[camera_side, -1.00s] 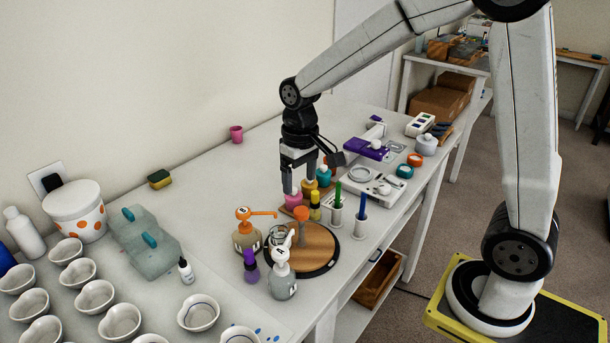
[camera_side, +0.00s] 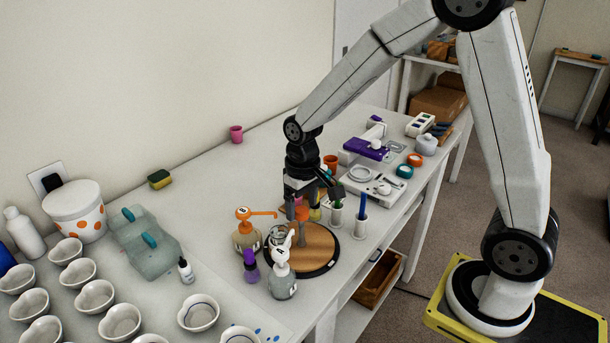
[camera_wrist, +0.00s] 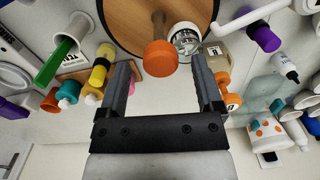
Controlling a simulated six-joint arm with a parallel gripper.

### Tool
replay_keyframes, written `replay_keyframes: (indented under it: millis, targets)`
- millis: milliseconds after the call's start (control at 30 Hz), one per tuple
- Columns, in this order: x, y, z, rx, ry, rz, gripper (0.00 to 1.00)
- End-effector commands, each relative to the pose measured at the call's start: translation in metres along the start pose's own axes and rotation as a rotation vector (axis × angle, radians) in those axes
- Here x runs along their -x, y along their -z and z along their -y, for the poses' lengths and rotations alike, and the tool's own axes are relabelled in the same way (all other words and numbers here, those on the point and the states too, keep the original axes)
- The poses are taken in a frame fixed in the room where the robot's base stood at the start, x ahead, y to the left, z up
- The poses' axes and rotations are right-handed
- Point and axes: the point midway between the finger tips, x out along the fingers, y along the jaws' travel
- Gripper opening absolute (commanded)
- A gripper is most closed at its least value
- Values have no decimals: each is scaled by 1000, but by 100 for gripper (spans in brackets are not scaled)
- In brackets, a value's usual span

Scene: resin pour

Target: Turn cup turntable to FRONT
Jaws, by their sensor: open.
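The cup turntable (camera_side: 318,252) is a round wooden disc with a dark rim on the white table. An upright post with an orange knob (camera_wrist: 160,58) stands on it, and a clear cup (camera_wrist: 185,38) sits beside the post. The cup also shows in the side view, partly behind a white pump bottle. My gripper (camera_wrist: 165,75) is open and points down at the turntable's back edge. In the wrist view the orange knob lies between the two fingers, apart from both.
An orange-topped pump bottle (camera_side: 246,236), a purple-capped bottle (camera_side: 251,267) and a white pump bottle (camera_side: 282,277) crowd the turntable's left and front. Holders with a green pen (camera_side: 337,200) and a blue pen (camera_side: 361,212) stand at its right. Several white cups fill the left.

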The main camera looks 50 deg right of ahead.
Motion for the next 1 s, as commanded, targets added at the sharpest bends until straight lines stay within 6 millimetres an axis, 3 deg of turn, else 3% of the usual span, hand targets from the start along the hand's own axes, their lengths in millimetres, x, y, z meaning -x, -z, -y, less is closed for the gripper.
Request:
replay_keyframes:
  millis: [133,467,733,1000]
  targets:
    - [-9,0,0,0,0,1,85]
    - [-12,0,0,0,0,0,85]
    - [-12,0,0,0,0,0,2]
    - [-11,0,0,0,0,0,0]
